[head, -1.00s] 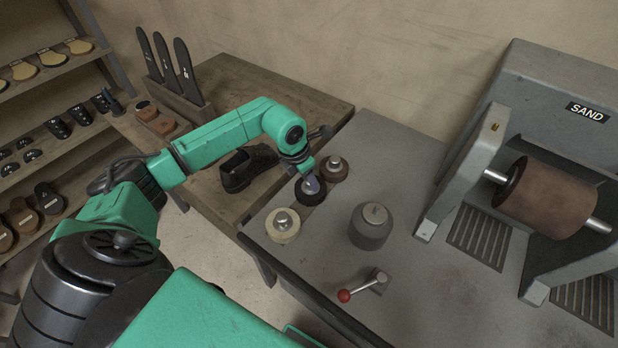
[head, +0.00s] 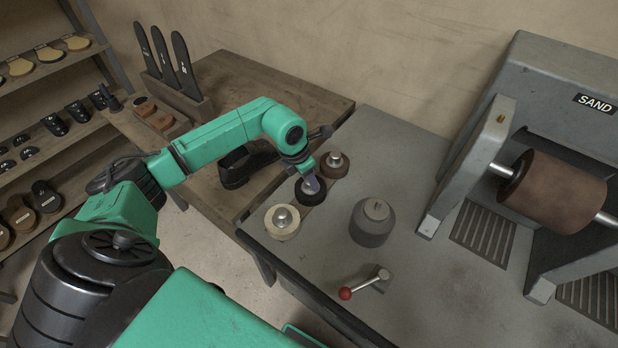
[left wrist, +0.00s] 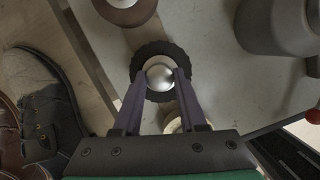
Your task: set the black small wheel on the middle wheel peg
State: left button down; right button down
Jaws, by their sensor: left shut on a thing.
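The black small wheel (head: 308,197) stands in a row between a brown wheel (head: 335,166) and a cream wheel (head: 282,222) on the grey bench top. It also shows in the left wrist view (left wrist: 181,90), with a silver domed hub (left wrist: 160,76) at its centre. My left gripper (head: 312,184) reaches down onto it from above. Its two fingers (left wrist: 160,77) are shut on the wheel at the hub, one on each side. The middle peg is hidden under the wheel, so I cannot tell whether the wheel rests fully down. My right gripper is out of view.
A grey cylinder (head: 372,222) and a red-knobbed lever (head: 362,284) stand on the bench to the right. The sanding machine (head: 560,95) with its brown drum fills the far right. A black shoe (head: 240,165) lies on the wooden table to the left.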

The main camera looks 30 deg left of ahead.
pick_arm(q)
jog(key=shift+c, duration=1.9)
grip_release()
jog(key=shift+f, duration=0.1)
jog(key=b+v, duration=0.2)
jog(key=v, duration=1.2)
jog(key=shift+r, duration=0.3)
